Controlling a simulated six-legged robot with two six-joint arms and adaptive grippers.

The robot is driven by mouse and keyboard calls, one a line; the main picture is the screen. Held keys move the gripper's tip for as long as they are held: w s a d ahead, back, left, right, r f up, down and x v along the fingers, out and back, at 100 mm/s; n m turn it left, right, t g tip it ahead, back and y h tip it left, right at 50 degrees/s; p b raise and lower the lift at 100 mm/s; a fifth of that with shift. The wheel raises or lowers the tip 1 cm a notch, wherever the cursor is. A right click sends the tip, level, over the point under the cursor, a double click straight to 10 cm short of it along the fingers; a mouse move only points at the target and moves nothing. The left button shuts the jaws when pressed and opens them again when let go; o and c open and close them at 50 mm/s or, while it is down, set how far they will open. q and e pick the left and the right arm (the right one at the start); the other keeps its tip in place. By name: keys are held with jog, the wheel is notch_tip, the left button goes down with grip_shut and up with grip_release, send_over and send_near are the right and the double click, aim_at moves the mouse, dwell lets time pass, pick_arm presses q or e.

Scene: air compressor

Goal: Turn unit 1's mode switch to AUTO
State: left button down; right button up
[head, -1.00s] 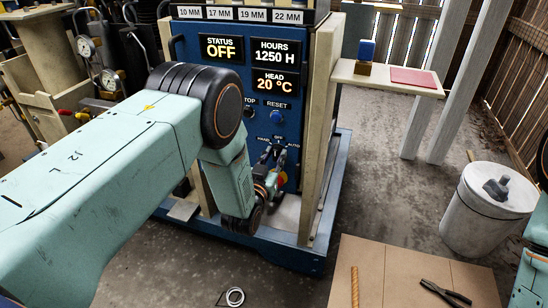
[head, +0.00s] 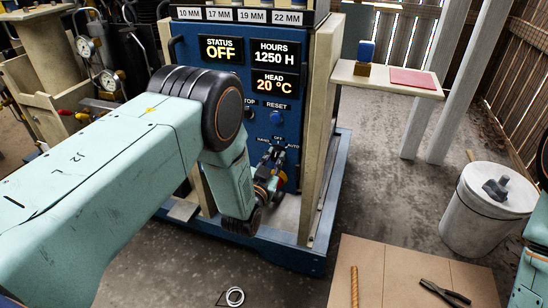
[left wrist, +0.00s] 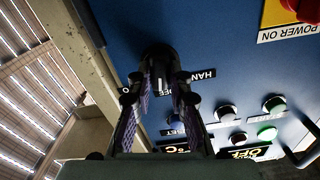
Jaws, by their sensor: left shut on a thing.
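Unit 1's blue panel (head: 262,110) stands in the middle of the head view, with its STATUS display (head: 222,49) reading OFF. Below its buttons is the mode switch, with OFF above and AUTO (head: 293,147) to the right; the gripper largely hides the switch there. In the left wrist view the switch is a black round knob (left wrist: 157,58), and the panel lettering is upside down. My left gripper (head: 275,156) is shut on this knob, one finger on each side (left wrist: 158,82). My right gripper is out of view.
A pale post (head: 322,120) stands just right of the panel. A shelf (head: 385,78) with a blue-topped block and a red pad juts out beyond it. Gauges stand at the left.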

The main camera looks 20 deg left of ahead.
pick_arm(q)
jog(key=m, duration=0.3)
jog(key=shift+d+r+m, duration=0.1)
jog(key=shift+m, duration=0.2)
jog(key=shift+m+p, duration=0.45)
jog(key=shift+m, duration=1.45)
jog(key=shift+d, duration=0.1)
jog(key=c, duration=1.2)
grip_release()
jog(key=s, duration=1.2)
jog(key=shift+a, duration=0.25)
